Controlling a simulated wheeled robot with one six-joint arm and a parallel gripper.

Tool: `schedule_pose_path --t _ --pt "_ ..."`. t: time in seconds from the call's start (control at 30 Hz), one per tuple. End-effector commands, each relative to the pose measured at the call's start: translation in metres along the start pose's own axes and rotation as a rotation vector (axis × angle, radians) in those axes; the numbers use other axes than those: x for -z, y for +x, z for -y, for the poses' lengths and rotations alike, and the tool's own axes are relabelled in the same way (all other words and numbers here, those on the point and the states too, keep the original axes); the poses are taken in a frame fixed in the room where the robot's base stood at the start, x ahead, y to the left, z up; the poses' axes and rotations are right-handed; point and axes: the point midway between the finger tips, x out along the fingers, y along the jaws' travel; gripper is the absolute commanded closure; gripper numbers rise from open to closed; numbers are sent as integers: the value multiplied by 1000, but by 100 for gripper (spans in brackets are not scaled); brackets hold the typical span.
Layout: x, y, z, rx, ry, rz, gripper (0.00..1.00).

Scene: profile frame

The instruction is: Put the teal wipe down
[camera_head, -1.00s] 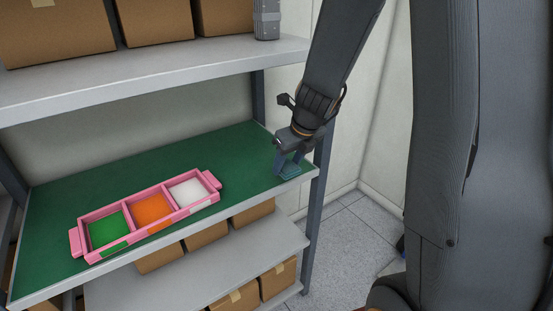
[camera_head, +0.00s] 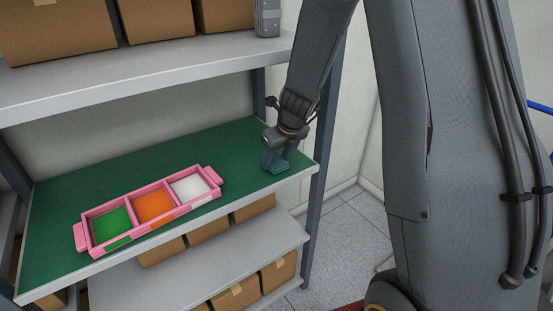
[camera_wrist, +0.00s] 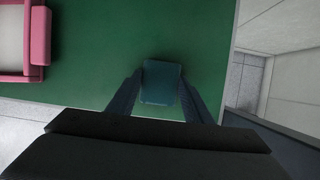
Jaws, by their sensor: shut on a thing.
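The teal wipe (camera_wrist: 161,82) is between the two fingers of my gripper (camera_wrist: 160,100) in the wrist view. My gripper is shut on it, over the right end of the green shelf mat. In the head view the wipe (camera_head: 276,168) shows low between the fingertips of my gripper (camera_head: 275,160), at or just above the mat. I cannot tell whether it touches the mat. My fingers partly hide it.
A pink tray (camera_head: 140,203) with green, orange and white compartments lies left on the green mat (camera_head: 150,158). Its end also shows in the wrist view (camera_wrist: 40,40). An upper shelf (camera_head: 150,72) with cardboard boxes hangs above. A shelf post (camera_head: 315,190) stands close right.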

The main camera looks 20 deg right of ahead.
Motion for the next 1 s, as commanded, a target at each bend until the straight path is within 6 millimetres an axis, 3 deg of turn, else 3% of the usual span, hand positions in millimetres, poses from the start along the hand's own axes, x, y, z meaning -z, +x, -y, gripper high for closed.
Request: schedule_pose_path --t 0.53,0.57,0.67,1.0 --pt "8 14 -1 -1 0 -7 78" --pt "9 15 -1 -1 0 -7 51" --pt "10 15 -1 -2 1 -9 36" --pt "10 16 -6 -9 -5 -13 36"
